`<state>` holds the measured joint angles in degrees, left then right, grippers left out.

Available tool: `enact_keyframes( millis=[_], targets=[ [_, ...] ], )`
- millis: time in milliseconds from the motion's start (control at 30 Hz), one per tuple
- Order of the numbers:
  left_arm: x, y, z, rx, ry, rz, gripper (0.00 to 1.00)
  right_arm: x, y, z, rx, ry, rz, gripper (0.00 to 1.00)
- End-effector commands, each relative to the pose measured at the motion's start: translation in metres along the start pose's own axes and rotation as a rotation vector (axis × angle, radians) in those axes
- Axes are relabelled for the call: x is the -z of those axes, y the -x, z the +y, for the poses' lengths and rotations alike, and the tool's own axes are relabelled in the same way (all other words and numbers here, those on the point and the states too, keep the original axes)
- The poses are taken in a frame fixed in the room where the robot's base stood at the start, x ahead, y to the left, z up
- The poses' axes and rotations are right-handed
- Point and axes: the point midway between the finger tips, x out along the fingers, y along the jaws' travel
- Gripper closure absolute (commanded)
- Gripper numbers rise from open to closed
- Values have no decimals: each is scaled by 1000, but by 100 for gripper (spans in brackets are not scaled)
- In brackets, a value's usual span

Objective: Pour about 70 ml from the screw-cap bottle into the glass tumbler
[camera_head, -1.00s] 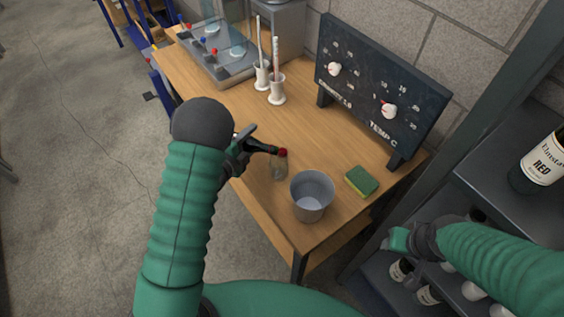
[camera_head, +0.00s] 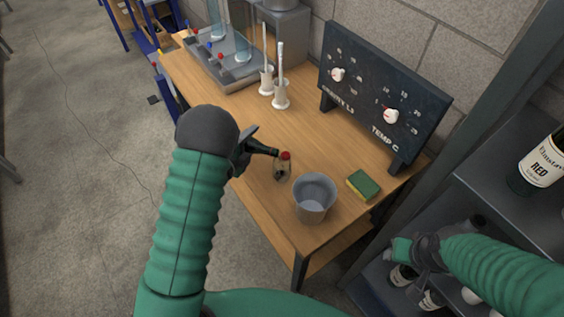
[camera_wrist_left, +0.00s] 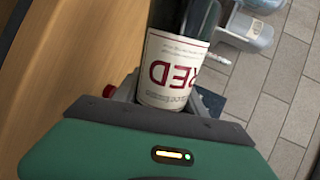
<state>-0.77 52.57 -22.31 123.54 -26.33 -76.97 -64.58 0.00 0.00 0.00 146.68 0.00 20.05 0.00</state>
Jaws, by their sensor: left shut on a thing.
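My left gripper (camera_head: 243,156) is shut on a dark bottle (camera_head: 262,150), held tilted over the near edge of the table. I cannot tell whether the red is a lid or something else, or whether this vessel is the tumbler. In the left wrist view the bottle's white RED label (camera_wrist_left: 176,70) is upside down above the gripper. The bottle's mouth and any flow are too small to make out. My right gripper (camera_head: 422,266) is by the shelf, its fingers unclear.
A grey bucket (camera_head: 315,199) stands right of the glass vessel, near the wooden table's (camera_head: 325,145) corner. A green and yellow sponge (camera_head: 363,185) lies beyond it. A dark dial board (camera_head: 384,95) and white holders (camera_head: 281,98) stand farther back. Shelved bottles (camera_head: 540,165) are at right.

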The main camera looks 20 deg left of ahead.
Motion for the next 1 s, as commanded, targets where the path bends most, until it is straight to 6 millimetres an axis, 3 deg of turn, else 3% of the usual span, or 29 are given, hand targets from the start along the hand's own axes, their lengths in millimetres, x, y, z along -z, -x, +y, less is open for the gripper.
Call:
enact_keyframes(
  millis=[1000],
  targets=[
    [-8,-7,-9,3,-46,-13,100,0,0,0,0,0,0,50]
  ],
)
